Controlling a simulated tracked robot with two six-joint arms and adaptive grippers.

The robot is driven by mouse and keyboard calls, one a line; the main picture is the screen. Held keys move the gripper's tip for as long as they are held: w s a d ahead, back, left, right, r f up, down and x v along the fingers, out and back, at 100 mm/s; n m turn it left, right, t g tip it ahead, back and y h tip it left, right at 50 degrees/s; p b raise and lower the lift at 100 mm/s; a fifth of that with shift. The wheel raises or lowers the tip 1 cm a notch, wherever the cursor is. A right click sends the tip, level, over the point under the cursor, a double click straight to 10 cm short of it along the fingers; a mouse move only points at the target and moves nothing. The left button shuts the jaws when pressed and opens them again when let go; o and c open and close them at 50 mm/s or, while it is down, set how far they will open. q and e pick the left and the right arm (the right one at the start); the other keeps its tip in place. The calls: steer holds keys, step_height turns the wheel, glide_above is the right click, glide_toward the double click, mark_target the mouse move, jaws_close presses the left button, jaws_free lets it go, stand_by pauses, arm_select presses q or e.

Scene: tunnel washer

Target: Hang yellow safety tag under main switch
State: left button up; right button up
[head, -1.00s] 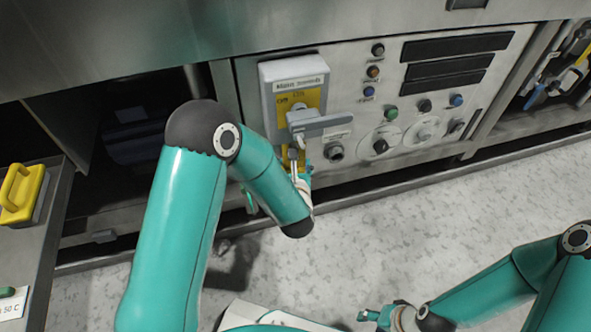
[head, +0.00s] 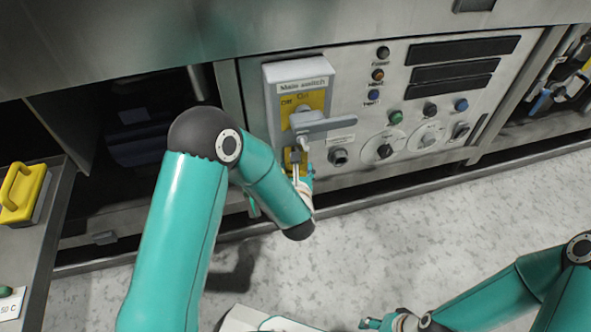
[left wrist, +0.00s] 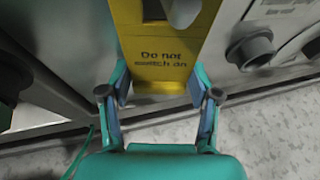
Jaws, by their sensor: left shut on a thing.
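The main switch (head: 318,68) is a grey box with a yellow plate and a grey handle (head: 328,124) lying sideways. The yellow safety tag (left wrist: 162,58) reads "Do not switch on" in the left wrist view. My left gripper (left wrist: 162,88) is shut on the tag's lower part, one finger at each side edge. In the head view, the left gripper (head: 301,180) is just below the switch handle, partly hidden by my forearm. A grey part overlaps the tag's top, so I cannot tell whether the tag hangs on it. My right gripper (head: 376,323) is low in the head view, away from the panel.
A drawer or shelf with a yellow-handled block (head: 24,193) is at the left. The grey floor (head: 450,225) in front is clear.

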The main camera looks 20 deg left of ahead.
arm_select(q)
steer(key=o, duration=1.1)
steer(key=shift+c, duration=0.2)
